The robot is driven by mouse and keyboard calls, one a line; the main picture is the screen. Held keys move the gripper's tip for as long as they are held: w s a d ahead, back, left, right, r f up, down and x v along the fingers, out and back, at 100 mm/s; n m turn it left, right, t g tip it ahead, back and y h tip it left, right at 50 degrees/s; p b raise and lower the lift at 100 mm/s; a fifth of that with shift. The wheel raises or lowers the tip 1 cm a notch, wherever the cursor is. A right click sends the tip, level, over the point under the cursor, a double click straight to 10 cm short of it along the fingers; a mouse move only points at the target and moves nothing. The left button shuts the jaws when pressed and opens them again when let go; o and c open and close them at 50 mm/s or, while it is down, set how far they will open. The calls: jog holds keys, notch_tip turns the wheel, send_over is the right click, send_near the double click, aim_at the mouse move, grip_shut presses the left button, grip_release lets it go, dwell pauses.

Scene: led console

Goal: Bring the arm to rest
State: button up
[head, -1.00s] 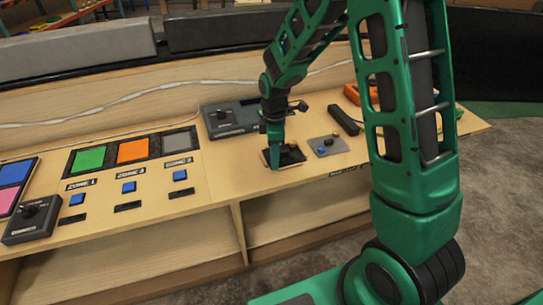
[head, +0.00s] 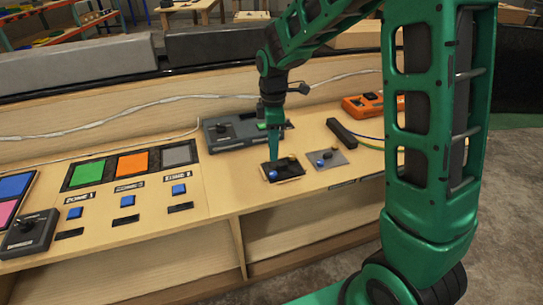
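My gripper (head: 275,152) points down over the console, with its green fingertips just above and behind a small dark panel (head: 284,172). I see the fingers nearly edge-on, so whether they are parted is unclear. No held object shows. The dark panel carries a blue button and a yellowish one. My arm reaches in from the right side of the picture and hides part of the console.
The wooden console (head: 225,190) holds a grey box (head: 232,130), a light grey panel (head: 327,158), a black bar (head: 341,134) and an orange device (head: 365,105). Green (head: 88,170), orange (head: 133,163) and grey (head: 178,154) squares lie left. Open air lies above the console.

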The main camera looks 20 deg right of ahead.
jog(key=shift+r, duration=0.4)
jog(key=s+d+r+m, duration=0.6)
jog(key=s+d+m, duration=0.3)
jog(key=s+d, duration=0.35)
jog(key=s+d+m, duration=0.2)
jog(key=s+m, duration=0.4)
jog(key=s, duration=0.3)
jog(key=s+d+m, duration=0.2)
jog(key=s+m, duration=0.4)
jog(key=s, duration=0.4)
jog(key=shift+s+d+r, duration=0.15)
jog(key=shift+d+r, duration=0.05)
jog(key=shift+d, duration=0.05)
